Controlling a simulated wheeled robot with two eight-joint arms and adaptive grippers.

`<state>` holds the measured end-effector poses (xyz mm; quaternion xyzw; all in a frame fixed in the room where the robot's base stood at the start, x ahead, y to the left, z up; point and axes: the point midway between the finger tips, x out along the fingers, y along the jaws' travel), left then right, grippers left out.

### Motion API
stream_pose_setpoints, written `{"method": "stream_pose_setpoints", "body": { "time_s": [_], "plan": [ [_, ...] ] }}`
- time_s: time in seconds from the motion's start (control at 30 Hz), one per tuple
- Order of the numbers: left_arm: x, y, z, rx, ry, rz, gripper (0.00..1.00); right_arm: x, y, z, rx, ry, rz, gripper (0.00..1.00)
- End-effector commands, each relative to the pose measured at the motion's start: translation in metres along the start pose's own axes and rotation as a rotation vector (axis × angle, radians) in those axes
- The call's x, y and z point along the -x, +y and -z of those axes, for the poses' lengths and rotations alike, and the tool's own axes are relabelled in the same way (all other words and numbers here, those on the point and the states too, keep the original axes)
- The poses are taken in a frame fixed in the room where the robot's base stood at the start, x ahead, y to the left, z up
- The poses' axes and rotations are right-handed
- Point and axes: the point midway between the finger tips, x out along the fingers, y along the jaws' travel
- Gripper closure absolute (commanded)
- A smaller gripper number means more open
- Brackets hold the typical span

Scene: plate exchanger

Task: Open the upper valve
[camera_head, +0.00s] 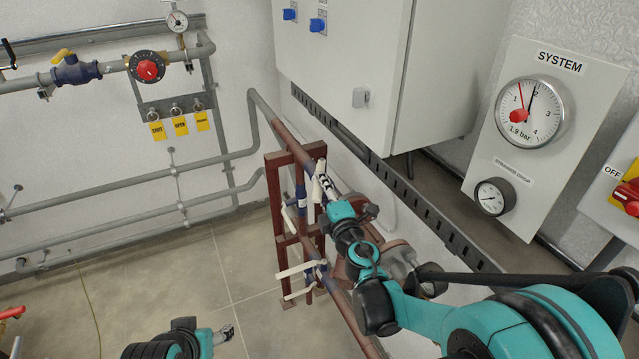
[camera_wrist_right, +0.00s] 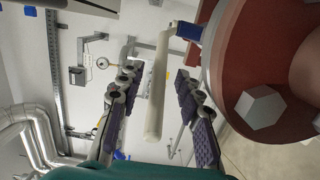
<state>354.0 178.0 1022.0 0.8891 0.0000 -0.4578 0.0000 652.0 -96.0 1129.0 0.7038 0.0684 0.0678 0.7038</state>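The upper valve's white lever handle (camera_wrist_right: 158,90) runs lengthwise between the fingers of my right gripper (camera_wrist_right: 158,112) in the right wrist view. Gaps show on both sides, so the fingers are open and not closed on it. A blue part (camera_wrist_right: 189,30) joins the handle's far end beside a large dark red flange (camera_wrist_right: 245,75). In the head view my right gripper (camera_head: 323,184) is at the upper part of the dark red pipe stand, covering part of the white handle there. My left gripper (camera_head: 223,335) is low at the bottom edge; its finger opening is unclear.
The dark red stand (camera_head: 275,205) carries lower white handles (camera_head: 296,270) below my right gripper. A grey cabinet (camera_head: 345,60) and a gauge panel (camera_head: 530,140) stand at the right. Grey pipes line the left wall. The tiled floor (camera_head: 150,270) at the left is mostly clear.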

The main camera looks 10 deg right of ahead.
Motion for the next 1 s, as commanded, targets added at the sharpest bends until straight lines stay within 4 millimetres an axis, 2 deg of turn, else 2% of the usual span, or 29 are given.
{"method": "stream_pose_setpoints", "body": {
  "time_s": [0.2, 0.4, 0.57, 0.83, 0.87, 0.97, 1.0],
  "plan": [
    [0.000, 0.000, 0.000, 0.000, 0.000, 0.000, 0.38, 0.051, 0.000, 0.000, 0.000, -0.002, 0.000, 0.65],
    [0.000, 0.000, 0.000, 0.000, 0.000, 0.000, 0.38, 0.086, 0.000, -0.001, 0.000, -0.001, 0.000, 0.65],
    [0.000, 0.000, 0.000, 0.000, 0.000, 0.000, 0.38, 0.098, -0.001, -0.001, 0.000, -0.001, 0.000, 0.65],
    [0.000, 0.000, 0.000, 0.000, 0.000, 0.000, 0.38, 0.099, -0.001, -0.001, 0.000, -0.001, 0.000, 0.65],
    [0.000, 0.000, 0.000, 0.000, 0.000, 0.000, 0.38, 0.099, -0.001, 0.000, 0.000, -0.001, 0.000, 0.70],
    [0.000, 0.000, 0.000, 0.000, 0.000, 0.000, 0.38, 0.097, 0.000, 0.000, 0.000, -0.004, 0.000, 0.96],
    [0.000, 0.000, 0.000, 0.000, 0.000, 0.000, 0.38, 0.095, 0.000, 0.000, 0.000, -0.010, 0.000, 1.00]
  ]
}}
